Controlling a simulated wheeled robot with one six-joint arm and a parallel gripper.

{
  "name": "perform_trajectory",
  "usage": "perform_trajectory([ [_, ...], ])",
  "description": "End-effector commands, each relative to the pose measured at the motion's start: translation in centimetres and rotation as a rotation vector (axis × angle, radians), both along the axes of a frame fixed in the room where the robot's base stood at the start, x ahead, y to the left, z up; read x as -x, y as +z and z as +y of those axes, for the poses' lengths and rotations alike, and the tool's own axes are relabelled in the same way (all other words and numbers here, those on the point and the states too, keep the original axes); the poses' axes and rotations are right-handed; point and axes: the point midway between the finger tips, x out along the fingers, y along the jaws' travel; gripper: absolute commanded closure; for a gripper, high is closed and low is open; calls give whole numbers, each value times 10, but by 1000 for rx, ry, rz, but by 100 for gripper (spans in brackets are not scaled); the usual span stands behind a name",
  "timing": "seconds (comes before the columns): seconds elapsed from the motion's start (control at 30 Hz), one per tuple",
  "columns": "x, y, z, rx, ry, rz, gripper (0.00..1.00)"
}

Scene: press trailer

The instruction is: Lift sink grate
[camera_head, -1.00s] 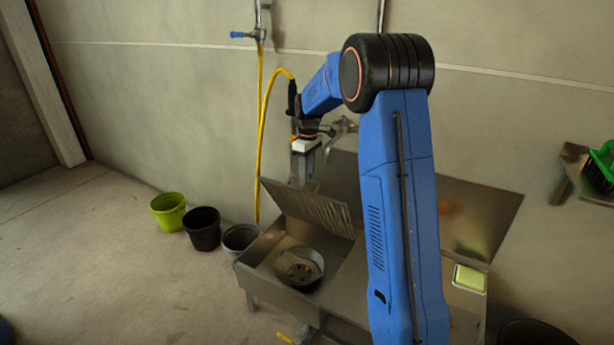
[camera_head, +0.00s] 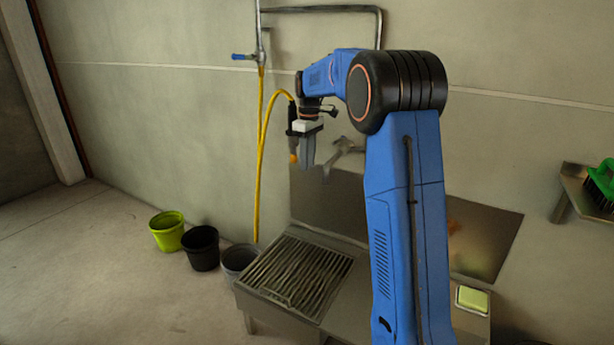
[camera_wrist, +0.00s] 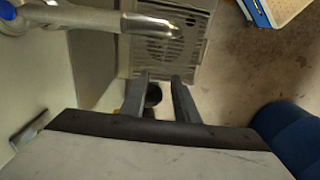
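The sink grate (camera_head: 300,272) is a slatted metal panel lying flat over the left basin of the steel sink (camera_head: 345,290). In the wrist view the grate (camera_wrist: 170,45) shows beyond my fingertips, partly covered by a metal pipe. My gripper (camera_head: 309,165) is in the air above the back of the sink, close to the wall and clear of the grate. In the wrist view its two fingers (camera_wrist: 164,80) are apart with nothing held between them. The basin inside is hidden under the grate.
The faucet (camera_head: 345,150) is just right of my gripper. A yellow hose (camera_head: 259,150) hangs to its left. Green (camera_head: 168,232), black (camera_head: 202,248) and grey (camera_head: 238,260) buckets stand left of the sink. A sponge (camera_head: 472,298) lies on the right.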

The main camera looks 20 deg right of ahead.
Motion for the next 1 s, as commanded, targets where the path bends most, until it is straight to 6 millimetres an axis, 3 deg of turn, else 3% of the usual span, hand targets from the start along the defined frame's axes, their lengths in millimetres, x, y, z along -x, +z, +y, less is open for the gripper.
perform_trajectory([
  [0.1,-1,19,-1,0,0,-1,72],
  [0.3,-2,36,-2,0,0,0,72],
  [1.0,6,43,2,3,-9,-6,72],
])
